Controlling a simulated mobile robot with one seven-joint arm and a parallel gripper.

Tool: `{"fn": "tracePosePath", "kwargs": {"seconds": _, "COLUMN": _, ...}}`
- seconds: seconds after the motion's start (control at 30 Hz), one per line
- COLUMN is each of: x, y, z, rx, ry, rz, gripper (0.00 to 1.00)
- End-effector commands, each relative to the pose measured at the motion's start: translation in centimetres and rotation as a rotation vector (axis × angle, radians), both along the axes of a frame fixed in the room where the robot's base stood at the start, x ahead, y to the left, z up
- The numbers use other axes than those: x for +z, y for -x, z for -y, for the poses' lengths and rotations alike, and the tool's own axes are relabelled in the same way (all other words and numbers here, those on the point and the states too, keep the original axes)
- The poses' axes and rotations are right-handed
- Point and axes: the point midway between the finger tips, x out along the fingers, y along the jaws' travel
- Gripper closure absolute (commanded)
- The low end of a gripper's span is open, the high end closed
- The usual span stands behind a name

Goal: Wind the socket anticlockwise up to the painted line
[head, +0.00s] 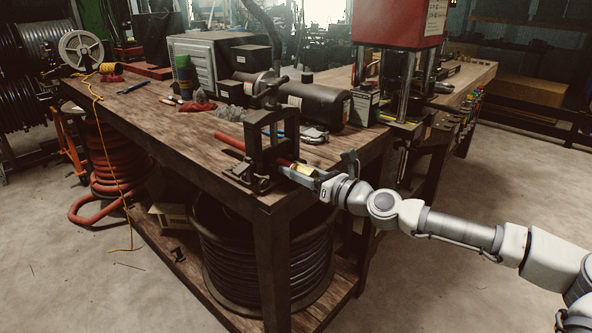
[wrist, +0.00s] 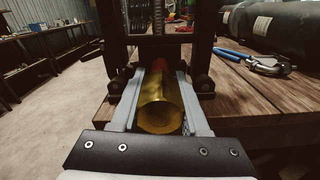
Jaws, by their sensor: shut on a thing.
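The socket (wrist: 160,100) is a shiny brass-coloured cylinder, lying lengthwise between my fingers in the wrist view; it shows small in the head view (head: 303,169). My gripper (head: 297,172) is shut on it, one grey finger along each side. The socket's far end meets the red hose (head: 230,142), which runs level through a dark upright vise (head: 266,155) at the table corner. A little red shows beyond the socket in the wrist view. I cannot make out the painted line in either view.
The vise is fixed to the wooden bench (head: 150,120). Blue-handled pliers (wrist: 262,65) lie right of the vise in the wrist view, near a dark cylinder (head: 315,100). A red-topped press (head: 400,25) stands behind. The floor to the right is open.

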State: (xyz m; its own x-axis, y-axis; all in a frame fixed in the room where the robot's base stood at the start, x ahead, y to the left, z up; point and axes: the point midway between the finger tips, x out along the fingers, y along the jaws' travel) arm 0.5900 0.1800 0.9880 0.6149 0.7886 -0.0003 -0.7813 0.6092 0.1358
Motion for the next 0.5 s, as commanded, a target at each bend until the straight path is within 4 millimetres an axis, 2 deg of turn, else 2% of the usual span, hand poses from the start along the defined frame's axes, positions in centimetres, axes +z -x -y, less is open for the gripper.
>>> {"fn": "tracePosePath", "kwargs": {"seconds": 0.27, "x": 0.00, "y": 0.02, "z": 0.00, "rx": 0.000, "ry": 0.012, "rz": 0.015, "gripper": 1.00}}
{"fn": "tracePosePath", "kwargs": {"seconds": 0.5, "x": 0.05, "y": 0.03, "z": -0.02, "rx": 0.000, "ry": 0.076, "rz": 0.097, "gripper": 1.00}}
